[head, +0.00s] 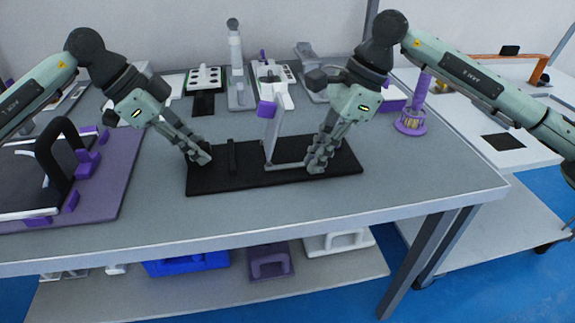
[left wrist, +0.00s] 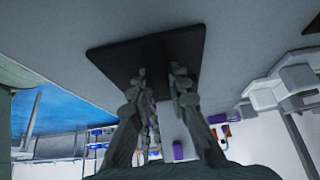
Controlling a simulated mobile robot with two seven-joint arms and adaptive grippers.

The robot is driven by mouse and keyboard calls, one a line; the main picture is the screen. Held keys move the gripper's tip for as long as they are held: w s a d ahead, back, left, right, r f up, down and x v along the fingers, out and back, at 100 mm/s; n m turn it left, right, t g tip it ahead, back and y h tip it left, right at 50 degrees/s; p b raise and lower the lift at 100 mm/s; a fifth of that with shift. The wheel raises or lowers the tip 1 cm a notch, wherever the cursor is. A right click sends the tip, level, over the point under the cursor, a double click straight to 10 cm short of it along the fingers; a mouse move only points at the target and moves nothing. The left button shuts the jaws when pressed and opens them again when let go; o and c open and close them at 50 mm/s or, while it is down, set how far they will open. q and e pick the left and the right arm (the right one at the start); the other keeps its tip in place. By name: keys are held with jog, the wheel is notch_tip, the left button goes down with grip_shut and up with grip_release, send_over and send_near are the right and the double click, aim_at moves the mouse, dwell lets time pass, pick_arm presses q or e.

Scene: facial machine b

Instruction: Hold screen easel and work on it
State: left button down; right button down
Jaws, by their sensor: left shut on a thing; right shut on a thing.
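The easel seems to be the long black base (head: 345,172) lying flat on the grey table, with a short black upright (head: 232,155) on it. A thin grey panel (head: 272,135) with a purple block (head: 267,109) at its top stands tilted on the base, with a light bar (head: 284,167) at its foot. My left gripper (head: 205,157) is low over the left part of the base, shut on a black part of the easel. In the left wrist view, its fingers (left wrist: 160,80) flank a dark strip on the base (left wrist: 120,55). My right gripper (head: 316,162) is shut on the light bar's right end; its fingers hide the contact.
A purple mat (head: 105,205) with a black-handled device lies at left. Several white devices, including a holed block (head: 203,78), line the back. A purple cylindrical holder (head: 411,122) stands at right. The table's front strip is clear. Bins (head: 187,263) sit on the shelf below.

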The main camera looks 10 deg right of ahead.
jog(key=shift+d+f, duration=0.5)
jog(key=shift+d, duration=0.45)
jog(key=c, duration=1.8)
grip_release()
jog(key=shift+a+r, duration=0.1)
jog(key=shift+r, duration=2.65)
